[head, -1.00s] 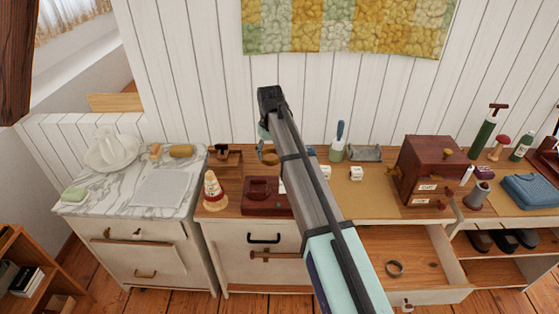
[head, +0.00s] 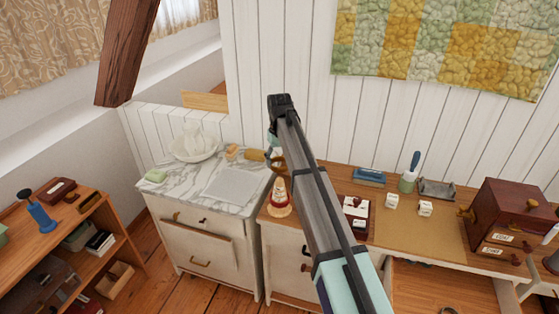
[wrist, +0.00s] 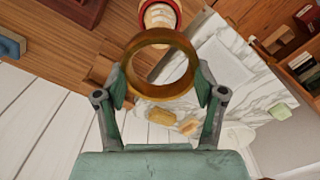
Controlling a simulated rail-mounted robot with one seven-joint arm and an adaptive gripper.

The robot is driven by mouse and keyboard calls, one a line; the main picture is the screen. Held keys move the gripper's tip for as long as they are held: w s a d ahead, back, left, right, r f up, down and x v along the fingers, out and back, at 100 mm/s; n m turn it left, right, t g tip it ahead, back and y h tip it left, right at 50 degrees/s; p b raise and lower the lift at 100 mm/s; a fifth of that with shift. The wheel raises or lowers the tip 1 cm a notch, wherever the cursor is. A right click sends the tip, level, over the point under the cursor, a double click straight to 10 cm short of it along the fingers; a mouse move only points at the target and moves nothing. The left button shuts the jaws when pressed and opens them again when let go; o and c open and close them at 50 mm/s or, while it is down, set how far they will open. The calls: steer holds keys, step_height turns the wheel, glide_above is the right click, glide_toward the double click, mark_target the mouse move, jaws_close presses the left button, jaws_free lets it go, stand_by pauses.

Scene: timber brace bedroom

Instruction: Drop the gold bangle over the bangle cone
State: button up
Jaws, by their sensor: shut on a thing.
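The gold bangle (wrist: 131,68) is held between the fingertips of my gripper (wrist: 160,88) in the wrist view, its round opening facing the camera. In the head view the bangle (head: 275,161) shows just left of my arm, and the gripper (head: 274,143) is mostly hidden behind the arm. The cone also shows at the top edge of the wrist view (wrist: 160,14), partly cut off.
The marble-topped cabinet (head: 158,194) with a grey mat (head: 229,185) and a white bowl (head: 190,152) is left of the cone. A dark red box (head: 356,216) and white cubes (head: 391,201) lie to the right. A low shelf (head: 110,236) stands at far left.

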mark_target(279, 179)
steer(key=shift+f+b, duration=1.4)
steer(key=shift+f, duration=2.3)
steer(key=o, duration=1.2)
step_height(279, 179, up, 12)
steer(key=shift+r, duration=0.1)
